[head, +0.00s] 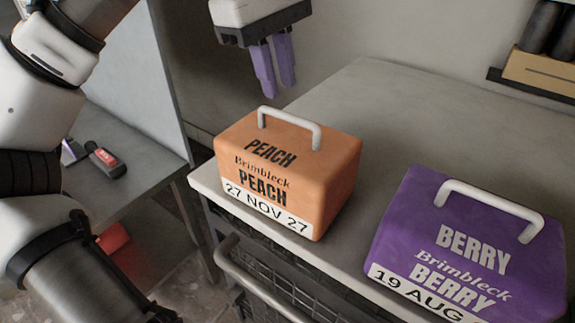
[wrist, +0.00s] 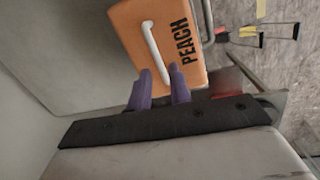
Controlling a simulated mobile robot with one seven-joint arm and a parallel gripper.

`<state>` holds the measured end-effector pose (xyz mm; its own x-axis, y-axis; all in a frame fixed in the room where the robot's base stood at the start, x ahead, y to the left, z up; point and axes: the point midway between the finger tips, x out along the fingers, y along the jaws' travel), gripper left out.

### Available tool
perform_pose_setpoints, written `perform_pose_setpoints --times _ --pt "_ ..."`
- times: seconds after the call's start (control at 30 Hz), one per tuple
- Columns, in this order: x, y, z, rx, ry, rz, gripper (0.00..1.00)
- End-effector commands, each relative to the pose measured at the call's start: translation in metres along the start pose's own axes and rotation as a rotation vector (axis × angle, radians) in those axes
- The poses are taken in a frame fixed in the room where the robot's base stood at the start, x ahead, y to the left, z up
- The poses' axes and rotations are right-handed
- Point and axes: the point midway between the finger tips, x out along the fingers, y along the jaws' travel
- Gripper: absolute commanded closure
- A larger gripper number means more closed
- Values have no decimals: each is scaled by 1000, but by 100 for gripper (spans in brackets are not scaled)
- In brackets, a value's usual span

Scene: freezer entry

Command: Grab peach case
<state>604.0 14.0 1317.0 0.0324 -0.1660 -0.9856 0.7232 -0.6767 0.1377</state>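The peach case (head: 290,172) is an orange box with a white handle (head: 290,122) on top, printed PEACH and 27 NOV 27. It stands upright near the left end of the grey counter top. My gripper (head: 277,88) hangs above and behind the case in the head view, with two purple fingers pointing down. In the wrist view the fingers (wrist: 160,84) show a gap between them, and the white handle (wrist: 155,50) lies ahead of them. The gripper is open and empty, apart from the handle.
A purple berry case (head: 465,250) with a white handle stands on the counter (head: 385,105) to the right. A rail (head: 250,275) runs along the counter's front. A lower grey surface at left holds a small dark device with a red label (head: 105,160).

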Motion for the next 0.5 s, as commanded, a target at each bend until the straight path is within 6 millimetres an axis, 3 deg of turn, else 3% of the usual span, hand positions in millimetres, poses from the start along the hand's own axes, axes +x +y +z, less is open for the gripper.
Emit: perform_pose_setpoints --times 0.1,0.5 --pt "16 0 0 3 -2 0 80" --pt "45 3 -2 3 -3 1 80"
